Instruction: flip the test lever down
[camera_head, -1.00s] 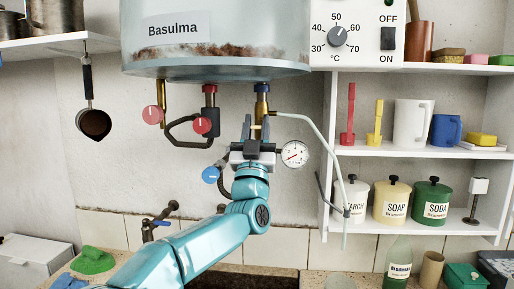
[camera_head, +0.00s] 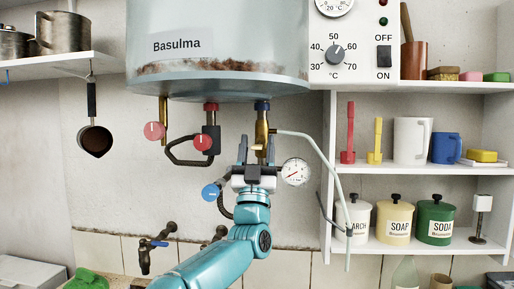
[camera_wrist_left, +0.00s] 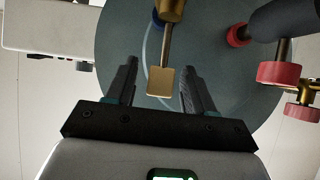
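A brass valve (camera_head: 261,128) hangs from the blue collar under the boiler. Its flat-ended brass lever, which I take to be the test lever, shows in the left wrist view (camera_wrist_left: 160,81). My left gripper (camera_head: 257,148) comes up from below, just under the valve. In the left wrist view its two dark fingers (camera_wrist_left: 158,88) stand apart, one on each side of the lever's flat end, with a gap visible on both sides. Whether the lever's end lies at fingertip depth I cannot tell. My right gripper is in neither view.
A pressure gauge (camera_head: 296,172) and a pale thin tube (camera_head: 315,151) are close right of my gripper. Red knobs (camera_head: 203,142) and a black hose are to its left, a blue knob (camera_head: 210,192) lower left. The boiler (camera_head: 217,78) is directly above.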

